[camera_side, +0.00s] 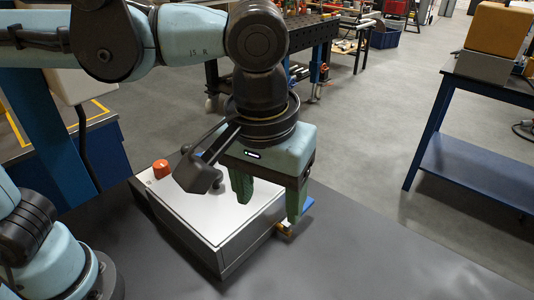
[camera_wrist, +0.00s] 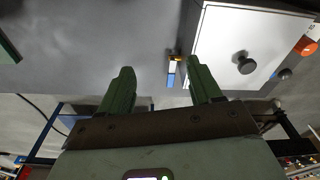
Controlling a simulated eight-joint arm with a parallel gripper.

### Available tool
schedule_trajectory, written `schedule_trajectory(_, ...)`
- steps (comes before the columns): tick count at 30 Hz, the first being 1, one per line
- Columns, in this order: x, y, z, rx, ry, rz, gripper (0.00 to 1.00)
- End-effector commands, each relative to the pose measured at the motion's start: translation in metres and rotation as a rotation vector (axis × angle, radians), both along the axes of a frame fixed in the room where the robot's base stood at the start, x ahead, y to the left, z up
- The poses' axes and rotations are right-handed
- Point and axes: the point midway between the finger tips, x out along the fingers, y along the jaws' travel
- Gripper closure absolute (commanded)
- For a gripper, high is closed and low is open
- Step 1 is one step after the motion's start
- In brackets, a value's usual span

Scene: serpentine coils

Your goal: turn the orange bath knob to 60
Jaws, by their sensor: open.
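The orange knob (camera_side: 161,168) stands on the far left corner of a box (camera_side: 212,222) with a pale metal top. In the wrist view the orange knob (camera_wrist: 306,47) shows at the right edge, well to the side of my fingers. My gripper (camera_side: 270,199) points down over the right part of the box, apart from the orange knob. Any scale marks around the knob are too small to read.
A small brass piece (camera_wrist: 177,57) and a blue part (camera_side: 306,204) sit by the box's right side. The dark table (camera_side: 350,255) is clear to the right. A blue bench (camera_side: 470,170) stands beyond.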

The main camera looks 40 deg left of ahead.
Motion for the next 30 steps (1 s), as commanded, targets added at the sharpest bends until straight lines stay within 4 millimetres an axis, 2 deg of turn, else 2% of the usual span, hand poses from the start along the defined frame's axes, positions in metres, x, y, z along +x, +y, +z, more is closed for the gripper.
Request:
schedule_trajectory(5,0.029,0.048,-0.002,-0.016,0.011,0.292,0.36)
schedule_trajectory(9,0.051,0.107,-0.005,-0.038,0.021,0.645,0.36)
schedule_trajectory(14,0.062,0.177,-0.008,-0.063,0.030,1.048,0.36)
schedule_trajectory(21,0.050,0.275,-0.012,-0.101,0.039,1.638,0.36)
schedule_trajectory(24,0.039,0.306,-0.013,-0.116,0.040,1.843,0.36)
schedule_trajectory(27,0.029,0.327,-0.015,-0.126,0.041,1.994,0.36)
schedule_trajectory(30,0.023,0.339,-0.015,-0.132,0.042,2.084,0.36)
